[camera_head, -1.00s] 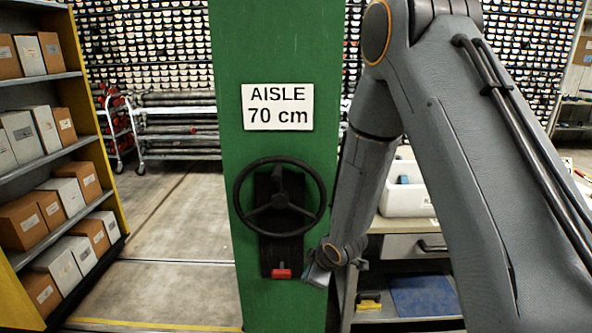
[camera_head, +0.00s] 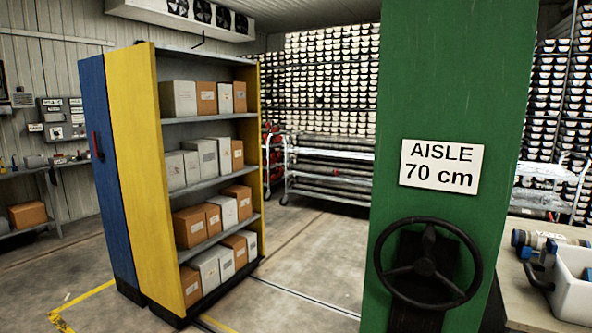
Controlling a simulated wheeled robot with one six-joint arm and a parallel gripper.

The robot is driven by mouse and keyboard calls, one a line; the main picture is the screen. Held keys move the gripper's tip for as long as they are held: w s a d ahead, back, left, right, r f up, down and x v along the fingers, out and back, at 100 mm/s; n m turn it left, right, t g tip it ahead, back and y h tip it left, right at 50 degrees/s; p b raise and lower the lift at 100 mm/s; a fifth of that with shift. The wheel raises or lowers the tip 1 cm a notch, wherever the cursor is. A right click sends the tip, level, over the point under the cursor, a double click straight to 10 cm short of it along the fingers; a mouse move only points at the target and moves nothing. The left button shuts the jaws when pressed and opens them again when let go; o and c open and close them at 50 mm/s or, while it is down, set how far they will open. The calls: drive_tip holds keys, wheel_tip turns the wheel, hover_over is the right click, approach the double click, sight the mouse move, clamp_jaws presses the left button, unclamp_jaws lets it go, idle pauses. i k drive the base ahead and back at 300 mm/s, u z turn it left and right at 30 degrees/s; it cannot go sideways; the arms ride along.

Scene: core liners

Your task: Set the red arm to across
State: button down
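A slim red handle (camera_head: 97,146) stands roughly upright on the narrow blue end panel (camera_head: 108,180) at the left; it is small, and I cannot tell whether it is the task's red arm. The green end panel (camera_head: 450,90) on the right carries a black handwheel (camera_head: 424,264) under a sign (camera_head: 441,166) reading AISLE 70 cm. The part below the wheel, where a small red piece showed earlier, is cut off by the lower edge. My gripper and arm are out of view.
A yellow-sided shelf unit (camera_head: 143,180) with several boxes stands beside the blue panel. Free floor (camera_head: 310,250) lies between it and the green panel. A metal trolley (camera_head: 325,165) stands behind. A bench with a white bin (camera_head: 578,295) is at the lower right.

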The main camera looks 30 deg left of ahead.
sight(97, 154)
drive_tip(key=u, duration=2.5)
drive_tip(key=i, duration=1.4)
drive_tip(key=u, duration=0.25)
drive_tip(key=i, duration=3.6)
drive_tip(key=z, duration=0.3)
drive_tip(key=i, duration=1.55)
drive_tip(key=z, duration=0.2)
